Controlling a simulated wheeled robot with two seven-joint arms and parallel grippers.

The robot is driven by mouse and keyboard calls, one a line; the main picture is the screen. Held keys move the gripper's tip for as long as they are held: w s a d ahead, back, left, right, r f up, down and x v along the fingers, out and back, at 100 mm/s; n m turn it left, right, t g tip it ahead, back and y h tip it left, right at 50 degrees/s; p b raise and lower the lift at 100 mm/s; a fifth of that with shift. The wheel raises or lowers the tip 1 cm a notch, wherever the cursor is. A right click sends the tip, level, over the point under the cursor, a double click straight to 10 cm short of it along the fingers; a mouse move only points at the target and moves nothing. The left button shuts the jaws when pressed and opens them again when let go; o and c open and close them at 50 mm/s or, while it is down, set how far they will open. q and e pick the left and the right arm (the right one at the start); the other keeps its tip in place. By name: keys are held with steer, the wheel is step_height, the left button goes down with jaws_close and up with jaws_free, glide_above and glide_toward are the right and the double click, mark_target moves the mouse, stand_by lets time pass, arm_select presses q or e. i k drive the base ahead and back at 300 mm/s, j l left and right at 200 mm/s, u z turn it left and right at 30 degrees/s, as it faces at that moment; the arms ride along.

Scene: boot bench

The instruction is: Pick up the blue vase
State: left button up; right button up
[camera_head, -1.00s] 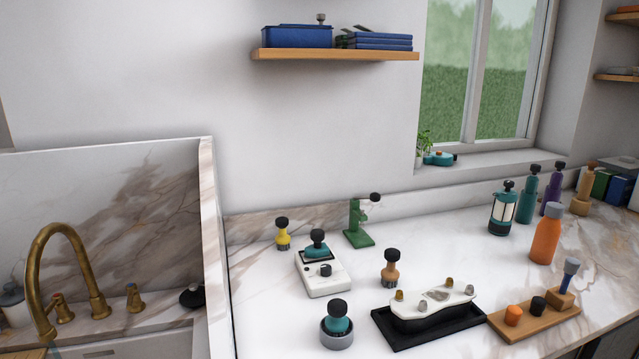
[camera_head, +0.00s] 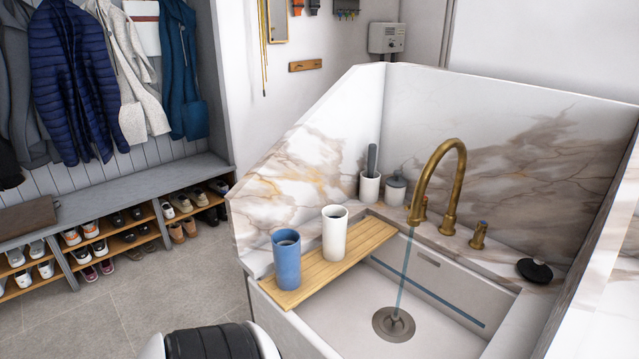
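The blue vase (camera_head: 287,262) is a plain blue cylinder with an open top. It stands upright on the front end of a slatted wooden board (camera_head: 352,250) that lies along the left side of the sink. A taller white cylinder (camera_head: 334,233) stands on the same board just behind it, slightly to the right and apart from it. Neither of my grippers shows in the head view. Nothing hides the vase.
The sink basin (camera_head: 440,317) lies right of the board, with water running from a brass tap (camera_head: 451,165). A marble splash wall (camera_head: 310,150) rises behind. A white pot (camera_head: 370,188) and lidded grey jar (camera_head: 395,190) stand at the back. A shoe bench (camera_head: 110,205) is at left; floor between is clear.

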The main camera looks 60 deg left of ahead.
mark_target(286, 242)
steer(key=u, duration=2.2)
steer(key=i+l+u, duration=0.15)
steer(key=i+l, duration=0.1)
steer(key=i, duration=0.1)
